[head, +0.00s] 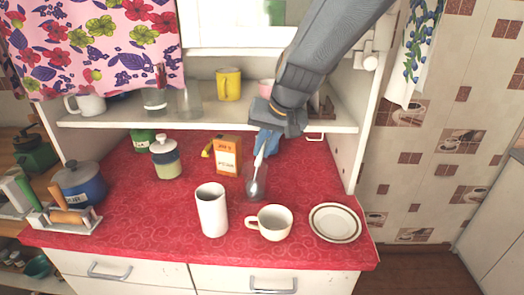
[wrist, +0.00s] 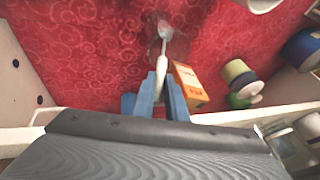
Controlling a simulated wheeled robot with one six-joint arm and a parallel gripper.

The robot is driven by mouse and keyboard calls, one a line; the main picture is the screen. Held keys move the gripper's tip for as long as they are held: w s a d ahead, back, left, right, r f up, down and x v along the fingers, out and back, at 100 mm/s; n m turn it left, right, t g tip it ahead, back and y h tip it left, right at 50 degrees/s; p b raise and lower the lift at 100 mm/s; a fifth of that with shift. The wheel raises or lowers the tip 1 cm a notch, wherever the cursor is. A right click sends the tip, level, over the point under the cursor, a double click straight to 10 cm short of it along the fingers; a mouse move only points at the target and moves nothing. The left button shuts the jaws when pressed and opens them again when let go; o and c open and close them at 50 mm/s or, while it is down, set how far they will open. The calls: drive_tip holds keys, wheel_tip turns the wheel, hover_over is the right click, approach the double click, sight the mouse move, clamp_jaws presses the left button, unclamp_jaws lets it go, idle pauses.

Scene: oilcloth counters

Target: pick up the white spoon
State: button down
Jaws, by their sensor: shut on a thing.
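The white spoon (head: 259,162) hangs from my gripper (head: 266,142) with its metal bowl pointing down, above the red counter (head: 310,185). In the wrist view the spoon's white handle (wrist: 161,75) sits between the blue fingers of my gripper (wrist: 159,95), and its bowl (wrist: 165,31) points away. The fingers are shut on the handle. In the head view the spoon's bowl overlaps a clear glass (head: 255,187); I cannot tell whether it is inside or in front of it.
An orange box (head: 228,155) stands just left of my gripper. A white cylinder (head: 211,210), a cup (head: 271,222) and a plate (head: 335,222) stand toward the front. A shelf (head: 200,121) with a yellow mug (head: 229,85) runs behind.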

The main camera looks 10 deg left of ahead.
drive_tip(key=shift+r, duration=0.55)
drive_tip(key=shift+d+f+b, duration=0.15)
drive_tip(key=shift+f+b, duration=0.1)
drive_tip(key=shift+b, duration=0.7)
drive_tip(key=shift+s+b, duration=0.1)
drive_tip(key=shift+b, duration=0.25)
drive_tip(key=s+d+t+y+b, duration=0.1)
drive_tip(key=b, duration=0.6)
drive_tip(key=s+d+t+y+b, duration=0.1)
drive_tip(key=b, duration=0.6)
drive_tip(key=shift+f, duration=0.25)
